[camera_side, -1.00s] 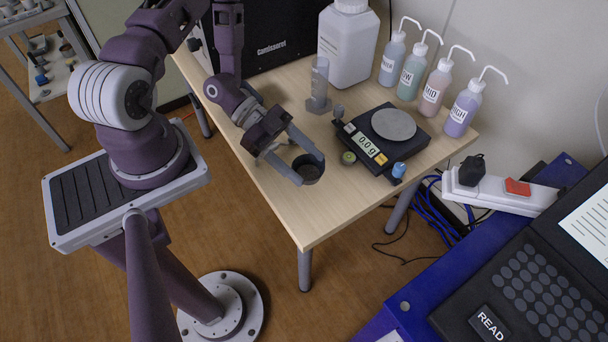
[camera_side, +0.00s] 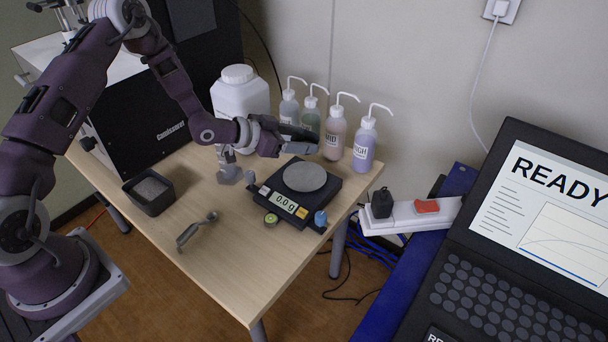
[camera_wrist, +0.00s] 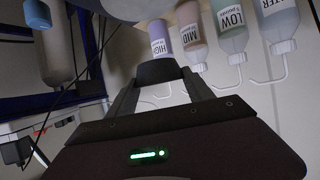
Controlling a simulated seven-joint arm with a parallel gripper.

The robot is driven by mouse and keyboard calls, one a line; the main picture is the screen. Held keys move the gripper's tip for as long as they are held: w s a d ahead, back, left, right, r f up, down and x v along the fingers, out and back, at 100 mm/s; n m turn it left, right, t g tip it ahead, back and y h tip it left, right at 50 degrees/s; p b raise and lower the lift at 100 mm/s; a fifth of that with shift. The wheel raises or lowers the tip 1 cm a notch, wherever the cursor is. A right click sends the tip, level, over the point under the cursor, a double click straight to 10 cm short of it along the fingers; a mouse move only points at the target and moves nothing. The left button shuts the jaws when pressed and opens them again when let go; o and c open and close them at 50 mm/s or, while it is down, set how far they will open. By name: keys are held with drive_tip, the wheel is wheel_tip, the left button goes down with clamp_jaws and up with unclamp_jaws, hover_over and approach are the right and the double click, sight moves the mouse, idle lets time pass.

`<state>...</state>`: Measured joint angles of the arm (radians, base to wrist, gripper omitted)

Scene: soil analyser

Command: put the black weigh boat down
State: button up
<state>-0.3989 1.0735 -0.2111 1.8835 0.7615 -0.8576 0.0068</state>
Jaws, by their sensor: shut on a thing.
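My gripper (camera_side: 304,144) is shut on the black weigh boat (camera_side: 299,132), between the balance and the wash bottles in the side view. In the wrist view the weigh boat (camera_wrist: 160,71) is a small dark shape between my fingertips; its inside is hidden. It appears raised above the table, though the exact height is unclear. The balance (camera_side: 262,190) is black with a bare round grey pan (camera_side: 305,177), and its display reads 0.0 g.
Wash bottles (camera_side: 363,147) stand behind my gripper. A large white jar (camera_side: 240,98) is at the back left. A black square container (camera_side: 149,192) and a metal scoop (camera_side: 190,231) lie left on the table (camera_side: 225,265). The front of the table is clear.

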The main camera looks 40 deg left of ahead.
sight(300, 178)
wheel_tip(300, 178, down, 10)
drive_tip(key=shift+r, duration=0.25)
drive_tip(key=o, duration=1.1)
drive_tip(key=shift+f, duration=0.1)
drive_tip(key=shift+c, duration=0.2)
